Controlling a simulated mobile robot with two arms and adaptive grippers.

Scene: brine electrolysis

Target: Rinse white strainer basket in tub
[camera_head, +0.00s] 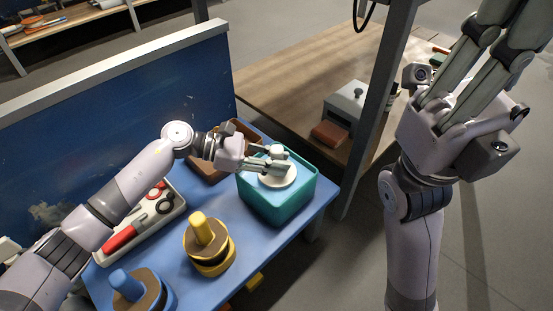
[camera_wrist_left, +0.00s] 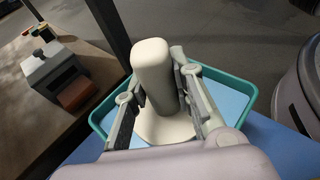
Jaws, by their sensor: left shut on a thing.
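The white strainer basket (camera_head: 282,181) is a pale round disc with an upright post. It is within the rim of the teal tub (camera_head: 274,208) in the head view. My left gripper (camera_head: 279,160) is shut on the post. In the left wrist view the white post (camera_wrist_left: 152,65) stands between the two fingers, with the round base below it inside the tub (camera_wrist_left: 245,88). A light blue surface shows around the base; I cannot tell how deep the basket sits. My right gripper (camera_head: 505,38) is raised at the upper right, fingers apart and empty, tips partly cut off.
The blue table (camera_head: 216,200) holds a grey tray (camera_head: 158,226) with red and black tools, a yellow-handled piece (camera_head: 206,238), a blue-handled piece (camera_head: 137,289) and a brown tray (camera_head: 207,171) behind my left gripper. A grey post (camera_head: 377,100) stands to the tub's right.

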